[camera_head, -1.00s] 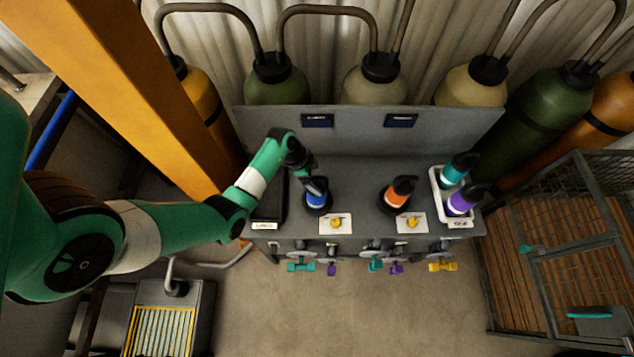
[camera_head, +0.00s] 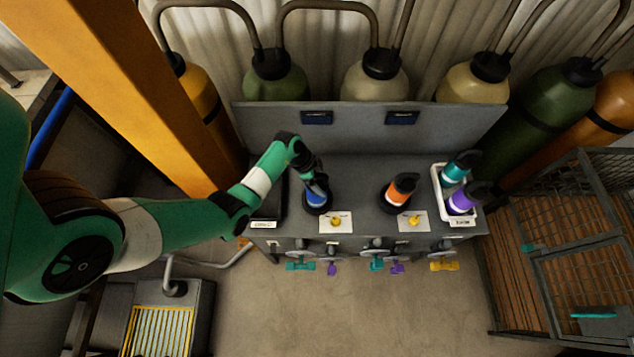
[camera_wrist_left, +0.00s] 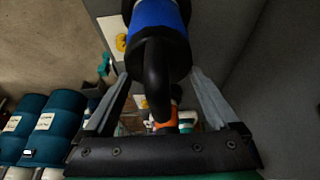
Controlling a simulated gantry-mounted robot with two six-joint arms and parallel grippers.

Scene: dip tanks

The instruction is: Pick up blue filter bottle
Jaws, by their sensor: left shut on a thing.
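The blue filter bottle (camera_head: 316,197) has a blue band and a black top, and stands at the left part of the grey bench. My left gripper (camera_head: 317,180) is at its black top. In the left wrist view the blue bottle (camera_wrist_left: 160,14) points away from me, its black curved top between the two fingers of my left gripper (camera_wrist_left: 155,85). The gripper is shut on the bottle. Whether its base touches the bench is hard to tell. My right gripper is not in view.
An orange-banded bottle (camera_head: 398,192) stands right of the blue one. A white tray (camera_head: 438,195) holds a teal bottle (camera_head: 455,172) and a purple bottle (camera_head: 462,201). A grey panel (camera_head: 360,128) rises behind. Yellow knobs sit on white plates (camera_head: 336,223) in front.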

